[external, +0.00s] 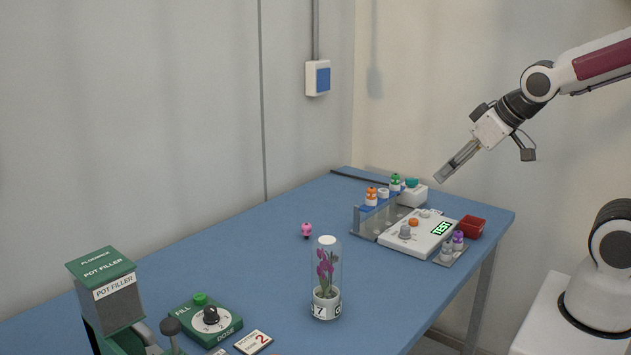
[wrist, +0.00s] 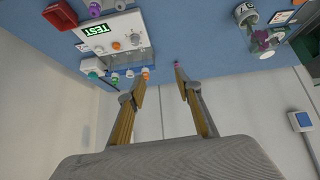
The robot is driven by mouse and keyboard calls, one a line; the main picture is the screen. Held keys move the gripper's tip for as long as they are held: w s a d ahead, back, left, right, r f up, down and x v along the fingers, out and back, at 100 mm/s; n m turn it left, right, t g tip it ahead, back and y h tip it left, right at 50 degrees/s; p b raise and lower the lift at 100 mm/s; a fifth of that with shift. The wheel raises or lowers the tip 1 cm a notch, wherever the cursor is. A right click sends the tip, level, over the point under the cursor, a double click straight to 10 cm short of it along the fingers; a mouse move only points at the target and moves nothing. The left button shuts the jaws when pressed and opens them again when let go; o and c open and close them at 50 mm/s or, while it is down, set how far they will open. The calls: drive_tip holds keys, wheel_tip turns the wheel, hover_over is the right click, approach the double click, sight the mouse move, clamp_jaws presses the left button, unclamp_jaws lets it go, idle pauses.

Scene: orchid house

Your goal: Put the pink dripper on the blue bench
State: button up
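The pink dripper (external: 307,230) is a small pink piece standing on the blue bench (external: 262,254), towards its back edge and behind the glass-covered orchid. In the wrist view the dripper (wrist: 177,65) shows small near the tip of the right finger. The blue bench also fills the top of the wrist view (wrist: 190,35). My gripper (external: 442,177) is in the air above the bench's right part, well apart from the dripper. In the wrist view my gripper (wrist: 162,80) has its fingers apart with nothing between them.
A potted orchid under a clear cover (external: 326,280) stands mid-bench. A rack with several coloured droppers (external: 371,197), a white TEST device (external: 418,233) and a red box (external: 470,227) are at right. A green pot filler (external: 107,292) and dose box (external: 202,320) are at front left.

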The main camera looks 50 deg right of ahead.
drive_tip(key=s+a+r+g, duration=0.1)
drive_tip(key=s+g, duration=0.1)
drive_tip(key=s, duration=1.2)
drive_tip(key=shift+r, duration=0.15)
